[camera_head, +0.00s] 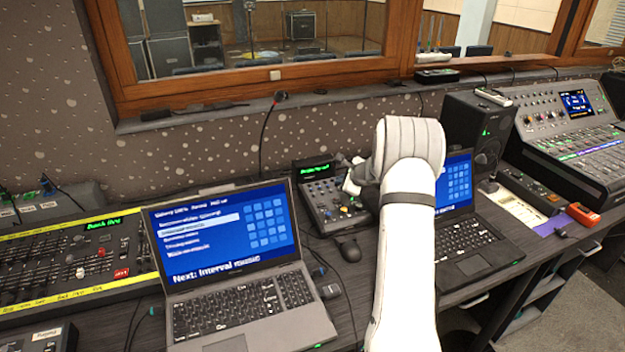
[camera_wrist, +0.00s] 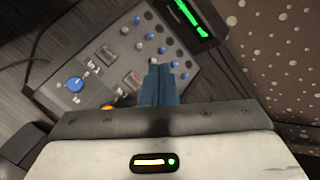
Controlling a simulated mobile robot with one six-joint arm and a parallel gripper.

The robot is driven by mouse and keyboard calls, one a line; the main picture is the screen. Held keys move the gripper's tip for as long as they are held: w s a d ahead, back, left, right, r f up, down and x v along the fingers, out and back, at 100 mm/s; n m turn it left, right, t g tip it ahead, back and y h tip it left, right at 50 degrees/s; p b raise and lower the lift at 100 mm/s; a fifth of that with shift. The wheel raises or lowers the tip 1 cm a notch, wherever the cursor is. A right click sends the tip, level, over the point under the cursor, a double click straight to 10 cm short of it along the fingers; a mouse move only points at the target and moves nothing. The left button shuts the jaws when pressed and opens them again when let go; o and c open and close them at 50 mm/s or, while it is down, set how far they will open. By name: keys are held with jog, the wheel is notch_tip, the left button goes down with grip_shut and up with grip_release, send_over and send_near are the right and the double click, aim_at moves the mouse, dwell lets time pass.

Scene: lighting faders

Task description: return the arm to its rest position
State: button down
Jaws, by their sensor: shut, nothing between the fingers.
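My arm (camera_head: 407,200) is white and reaches forward over the desk, bent at its far end. In the wrist view my gripper (camera_wrist: 166,66) has its two blue fingers together with nothing between them. The fingers are in front of a small grey control panel (camera_wrist: 85,60) with blue and grey knobs and a green-lit display (camera_wrist: 190,18). The same panel shows in the head view (camera_head: 325,200), just left of my forearm's bend. I cannot tell whether the fingertips touch it. In the head view my arm hides most of the gripper.
A laptop (camera_head: 240,262) stands left of my arm and a second laptop (camera_head: 465,235) stands right, partly behind it. A mixing desk (camera_head: 75,262) lies far left, with a gooseneck microphone (camera_head: 266,130) at the back. A speaker (camera_head: 478,130) and a large console (camera_head: 580,130) stand right.

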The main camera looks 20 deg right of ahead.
jog(key=s+a+r+n+g+y, duration=0.1)
jog(key=s+a+r+n+g, duration=0.1)
jog(key=s+a+r+n, duration=0.65)
jog(key=s+a+r+n+g+y, duration=0.15)
jog(key=s+a+r+n, duration=0.35)
jog(key=s+a, duration=0.6)
jog(key=s+a+n+g+h, duration=0.2)
jog(key=s+n, duration=0.3)
jog(key=s, duration=0.8)
jog(key=s+a+n+g+h, duration=0.1)
jog(key=s+n, duration=0.4)
jog(key=s, duration=0.8)
jog(key=shift+a+n+g+h, duration=0.4)
jog(key=shift+g+h, duration=0.15)
jog(key=shift+h, duration=0.3)
